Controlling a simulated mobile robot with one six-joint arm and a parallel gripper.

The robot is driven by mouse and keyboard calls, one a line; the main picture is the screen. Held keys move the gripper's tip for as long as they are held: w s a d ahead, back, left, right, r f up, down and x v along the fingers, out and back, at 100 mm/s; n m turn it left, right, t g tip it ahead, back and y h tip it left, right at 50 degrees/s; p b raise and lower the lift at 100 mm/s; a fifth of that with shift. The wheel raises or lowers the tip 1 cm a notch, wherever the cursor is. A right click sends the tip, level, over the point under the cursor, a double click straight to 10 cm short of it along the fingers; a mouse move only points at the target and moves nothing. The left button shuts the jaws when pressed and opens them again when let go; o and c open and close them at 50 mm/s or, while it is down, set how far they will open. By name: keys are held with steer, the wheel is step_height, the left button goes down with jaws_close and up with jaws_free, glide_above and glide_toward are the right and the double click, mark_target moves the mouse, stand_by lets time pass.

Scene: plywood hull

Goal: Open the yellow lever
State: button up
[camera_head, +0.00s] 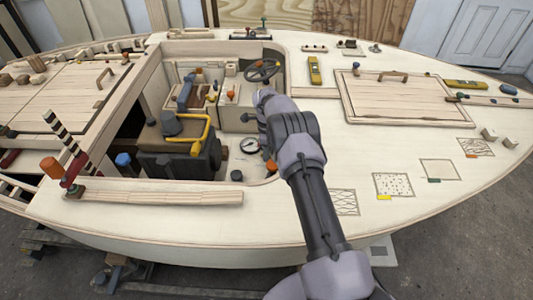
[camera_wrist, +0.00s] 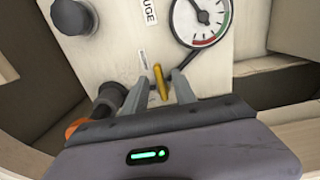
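The yellow lever (camera_wrist: 160,82) is a short, narrow yellow bar on a pale panel in the wrist view, below a small label. My gripper (camera_wrist: 159,85) has its two grey fingers apart, one on each side of the lever. A gap seems to show between the lever and each finger; I cannot tell whether either touches it. The lever's lower end is hidden by my gripper body. In the head view my arm reaches over the cockpit edge, and my fingers and this lever cannot be made out.
A round gauge (camera_wrist: 203,20) sits above right of the lever. A dark knob (camera_wrist: 72,16) is at upper left, and a dark cylinder with an orange part (camera_wrist: 75,127) is close by on the left. A yellow bar (camera_head: 205,133) tops a dark box in the cockpit.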

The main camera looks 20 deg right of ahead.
steer(key=shift+c, duration=0.4)
jaws_close()
steer(key=shift+n, duration=0.3)
steer(key=n, duration=0.2)
steer(key=shift+s+n+b, duration=0.3)
steer(key=shift+b, duration=0.1)
steer(key=n, duration=0.1)
steer(key=s+n, duration=0.1)
steer(key=n, duration=0.1)
steer(key=shift+n, duration=0.3)
steer(key=n, duration=0.3)
steer(key=shift+s+d, duration=0.1)
steer(key=shift+s, duration=0.2)
steer(key=shift+s+d+r+n, duration=0.1)
steer(key=shift+s+n, duration=0.05)
steer(key=shift+n, duration=0.7)
steer(key=shift+s+d+n, duration=0.1)
steer(key=shift+n, duration=0.75)
